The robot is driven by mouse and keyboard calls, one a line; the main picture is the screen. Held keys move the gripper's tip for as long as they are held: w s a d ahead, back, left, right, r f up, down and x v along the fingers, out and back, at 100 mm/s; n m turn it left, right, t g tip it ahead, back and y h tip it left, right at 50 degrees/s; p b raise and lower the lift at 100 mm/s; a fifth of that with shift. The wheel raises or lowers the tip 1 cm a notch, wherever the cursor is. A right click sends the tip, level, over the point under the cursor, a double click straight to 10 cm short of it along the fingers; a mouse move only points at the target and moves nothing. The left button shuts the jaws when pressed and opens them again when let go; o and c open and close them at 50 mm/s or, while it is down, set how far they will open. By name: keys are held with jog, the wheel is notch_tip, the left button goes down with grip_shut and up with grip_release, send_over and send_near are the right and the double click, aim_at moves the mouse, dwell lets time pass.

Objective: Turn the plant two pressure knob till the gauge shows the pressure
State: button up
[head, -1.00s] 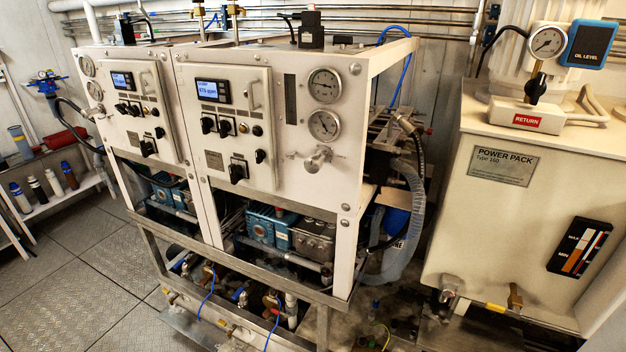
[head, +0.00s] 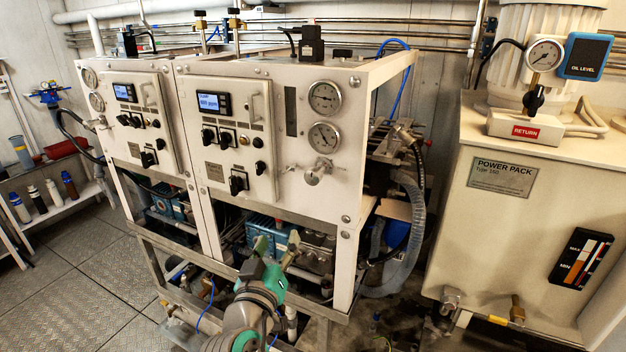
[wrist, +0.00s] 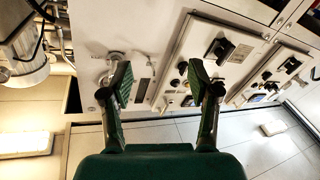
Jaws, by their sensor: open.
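The right-hand white cabinet (head: 330,210) carries a silver pressure knob (head: 317,173) on its front, below two round gauges, the upper one (head: 325,97) and the lower one (head: 324,136). The needle readings are too small to tell. My gripper (head: 277,248) is open and empty, low in front of this cabinet, below and left of the knob and apart from it. In the wrist view my gripper (wrist: 162,84) points at the panel, and the silver knob (wrist: 116,57) shows by the left finger, which hides part of that area. No plant number is legible.
A similar left-hand cabinet (head: 150,185) stands beside it, with its own gauges (head: 97,102). A cream power pack (head: 520,230) with a gauge (head: 545,54) stands to the right. A clear hose (head: 410,225) hangs between them. Open floor (head: 75,285) lies at left.

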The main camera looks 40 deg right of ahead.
aim_at(311, 179)
notch_tip(311, 179, up, 10)
jog(key=s+d+m+g+h, duration=0.2)
jog(key=m+g, duration=0.3)
jog(key=m, duration=0.1)
jog(key=x, duration=1)
jog(key=shift+w, duration=0.2)
grip_shut()
